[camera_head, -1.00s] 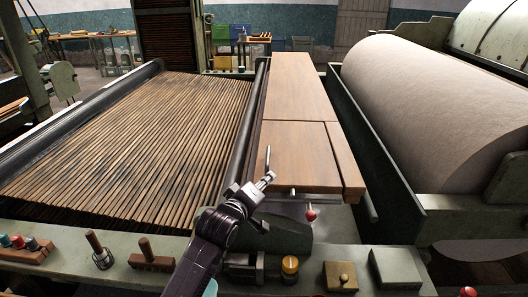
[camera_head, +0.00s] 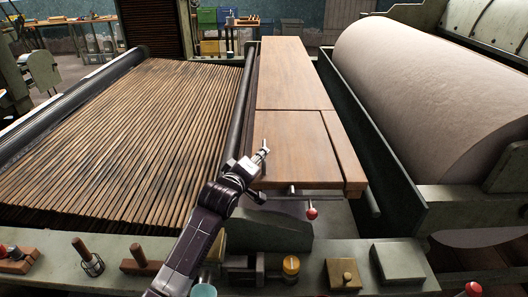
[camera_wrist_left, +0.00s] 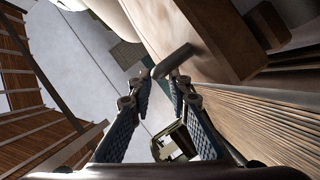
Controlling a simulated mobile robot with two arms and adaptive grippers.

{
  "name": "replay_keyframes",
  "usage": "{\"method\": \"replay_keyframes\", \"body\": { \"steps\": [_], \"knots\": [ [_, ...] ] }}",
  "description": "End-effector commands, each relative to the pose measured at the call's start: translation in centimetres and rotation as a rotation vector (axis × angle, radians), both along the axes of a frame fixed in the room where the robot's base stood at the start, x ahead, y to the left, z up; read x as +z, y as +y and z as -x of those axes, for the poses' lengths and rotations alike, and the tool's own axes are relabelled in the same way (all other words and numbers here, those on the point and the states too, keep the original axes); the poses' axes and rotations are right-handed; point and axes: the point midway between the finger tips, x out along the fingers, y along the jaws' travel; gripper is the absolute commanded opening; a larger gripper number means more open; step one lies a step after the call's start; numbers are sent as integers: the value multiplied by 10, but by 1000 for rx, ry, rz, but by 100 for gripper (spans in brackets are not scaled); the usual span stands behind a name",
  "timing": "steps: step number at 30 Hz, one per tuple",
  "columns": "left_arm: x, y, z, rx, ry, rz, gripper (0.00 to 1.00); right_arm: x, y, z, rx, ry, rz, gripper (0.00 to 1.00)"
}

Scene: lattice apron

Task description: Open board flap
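The board flap (camera_head: 297,150) is the near wooden panel of the long board and lies flat, level with the rest. A thin bar handle (camera_head: 305,193) runs along its front edge. My left gripper (camera_head: 262,152) is at the flap's left edge, near its front corner. In the left wrist view, the gripper (camera_wrist_left: 163,78) has its two fingers apart. A dark rounded bar (camera_wrist_left: 173,60) shows just past the fingertips, beside a wooden block; whether they touch is unclear. My right gripper is not in view.
The slatted apron (camera_head: 130,135) lies left of the board, with a dark roller (camera_head: 237,115) between. A large pale drum (camera_head: 435,100) stands to the right. A red knob (camera_head: 311,213) sits below the flap's front edge. Small blocks (camera_head: 342,273) and cups line the front ledge.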

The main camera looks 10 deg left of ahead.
Motion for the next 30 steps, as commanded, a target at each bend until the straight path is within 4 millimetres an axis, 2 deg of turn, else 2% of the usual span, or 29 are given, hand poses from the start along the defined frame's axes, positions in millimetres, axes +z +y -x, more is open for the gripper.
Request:
{"method": "replay_keyframes", "body": {
  "steps": [3,9,20,25,30],
  "knots": [
    [-2,-3,-16,0,0,-2,17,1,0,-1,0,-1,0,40],
    [-7,-5,-31,0,0,-1,17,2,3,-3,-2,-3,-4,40],
    [-8,-6,-36,-1,-1,-1,17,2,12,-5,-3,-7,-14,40],
    [-8,-6,-35,-1,-1,-1,1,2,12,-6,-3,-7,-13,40],
    [-8,-5,-35,0,0,-1,0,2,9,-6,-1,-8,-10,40]
  ]
}}
